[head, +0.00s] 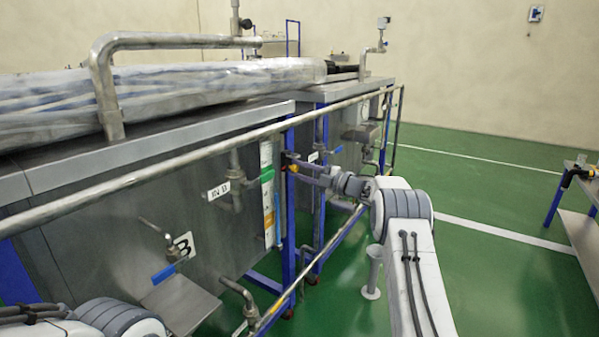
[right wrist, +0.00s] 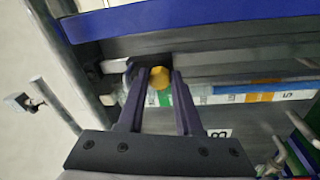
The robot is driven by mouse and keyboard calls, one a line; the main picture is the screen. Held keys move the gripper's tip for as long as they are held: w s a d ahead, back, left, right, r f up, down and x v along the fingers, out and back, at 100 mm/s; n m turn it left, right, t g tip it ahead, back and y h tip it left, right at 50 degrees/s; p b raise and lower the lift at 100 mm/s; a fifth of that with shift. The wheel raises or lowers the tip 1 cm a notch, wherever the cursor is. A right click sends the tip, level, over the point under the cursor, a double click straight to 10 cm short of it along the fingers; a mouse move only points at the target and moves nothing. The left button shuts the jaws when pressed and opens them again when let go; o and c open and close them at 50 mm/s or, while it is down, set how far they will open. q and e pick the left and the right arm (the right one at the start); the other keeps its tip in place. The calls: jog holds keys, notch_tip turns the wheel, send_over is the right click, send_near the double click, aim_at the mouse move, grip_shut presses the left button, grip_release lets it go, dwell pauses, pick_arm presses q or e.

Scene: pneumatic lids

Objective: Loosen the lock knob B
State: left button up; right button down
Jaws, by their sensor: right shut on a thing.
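A yellow knob (right wrist: 159,78) shows in the right wrist view, between the two fingertips of my right gripper (right wrist: 157,74). The gripper is shut on it. The knob sits by a grey metal bracket below a blue frame bar (right wrist: 200,19). In the head view my right gripper (head: 293,161) reaches left to the blue upright at the tank's corner, and the knob is mostly hidden there. I cannot read a letter on the knob itself. Part of my left arm shows at the lower left of the head view, but its gripper is out of view.
A grey tank (head: 110,235) with a "B" plate (head: 183,246) and an "IN B" label (head: 219,190) stands at left. A long pipe rail (head: 180,161) runs along its front. A plastic-wrapped bundle (head: 160,90) lies on top. The green floor at right is mostly clear.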

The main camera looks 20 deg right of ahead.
jog(key=c, duration=0.6)
grip_release()
jog(key=shift+r, duration=0.1)
